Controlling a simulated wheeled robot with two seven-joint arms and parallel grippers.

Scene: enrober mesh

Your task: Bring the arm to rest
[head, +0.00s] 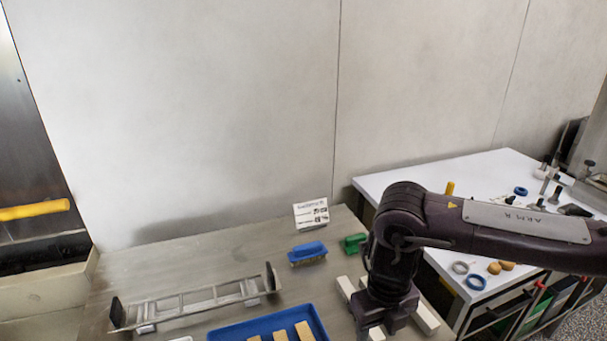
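My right arm comes in from the right over the worktable (220,255) and hangs down at its right part. Its gripper (385,322) points down at the bottom edge of the picture, close over several white bars (427,318). The fingertips are low in the picture and partly cut off, so I cannot tell whether it is open or shut, or whether it touches a bar. My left gripper is not in view.
A blue tray (225,334) with wooden-coloured blocks, a metal rack (198,301), a blue brush (307,253), a green object (354,243) and a white printed card (311,213) are on the worktable. A white side table (440,180) with rings and small parts stands right.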

